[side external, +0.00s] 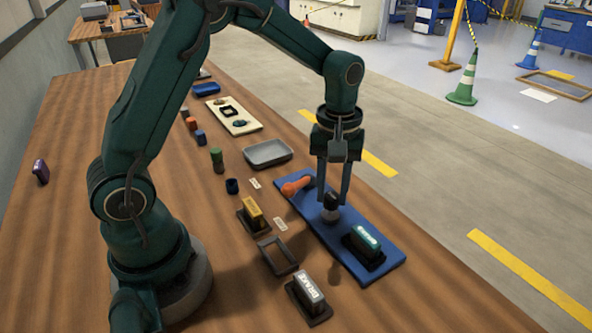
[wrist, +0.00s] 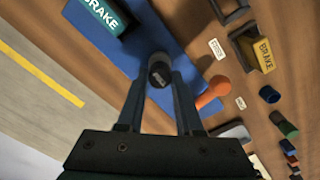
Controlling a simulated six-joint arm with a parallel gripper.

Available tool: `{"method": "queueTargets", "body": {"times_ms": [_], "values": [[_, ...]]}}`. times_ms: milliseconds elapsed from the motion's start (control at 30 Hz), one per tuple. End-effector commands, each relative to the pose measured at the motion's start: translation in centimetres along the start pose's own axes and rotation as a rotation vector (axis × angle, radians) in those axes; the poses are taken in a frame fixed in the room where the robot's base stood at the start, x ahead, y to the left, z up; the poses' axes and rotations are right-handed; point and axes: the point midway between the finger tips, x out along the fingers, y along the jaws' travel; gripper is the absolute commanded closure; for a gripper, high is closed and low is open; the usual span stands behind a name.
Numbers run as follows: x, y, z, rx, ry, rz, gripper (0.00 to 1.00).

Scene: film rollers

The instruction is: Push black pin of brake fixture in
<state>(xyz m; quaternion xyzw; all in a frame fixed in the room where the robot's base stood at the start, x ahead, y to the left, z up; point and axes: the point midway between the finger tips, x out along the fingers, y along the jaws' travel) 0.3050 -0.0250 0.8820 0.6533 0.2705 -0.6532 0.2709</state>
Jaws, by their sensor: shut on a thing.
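A black-topped piece (side external: 331,200) with a paler rounded lower part is on or just above the blue mat (side external: 385,274). My gripper (side external: 333,194) points down and is shut on its dark top. In the wrist view this dark round top (wrist: 160,72) is between my fingertips (wrist: 160,82). I cannot tell whether it is the black pin. A teal block marked BRAKE (side external: 366,237) sits in a black base on the mat, to the right of my gripper; it also shows in the wrist view (wrist: 104,14). No separate pin is clear on it.
An orange-red piece (side external: 297,186) lies on the mat left of my gripper. Off the mat are a yellow BRAKE block (side external: 252,212), a grey one with a white label (side external: 311,288), an empty dark frame (side external: 277,255) and a grey tray (side external: 268,153). Several small cylinders stand farther left.

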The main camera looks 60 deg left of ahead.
Motion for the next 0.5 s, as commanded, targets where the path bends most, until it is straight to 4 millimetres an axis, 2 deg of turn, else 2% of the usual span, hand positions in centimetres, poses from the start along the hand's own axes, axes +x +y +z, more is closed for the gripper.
{"method": "queueTargets", "body": {"times_ms": [267, 500], "values": [[0.1, -0.1, 0.0, 0.000, 0.000, -0.003, 1.00], [1.8, -0.1, 0.0, 0.001, 0.000, -0.003, 1.00]]}}
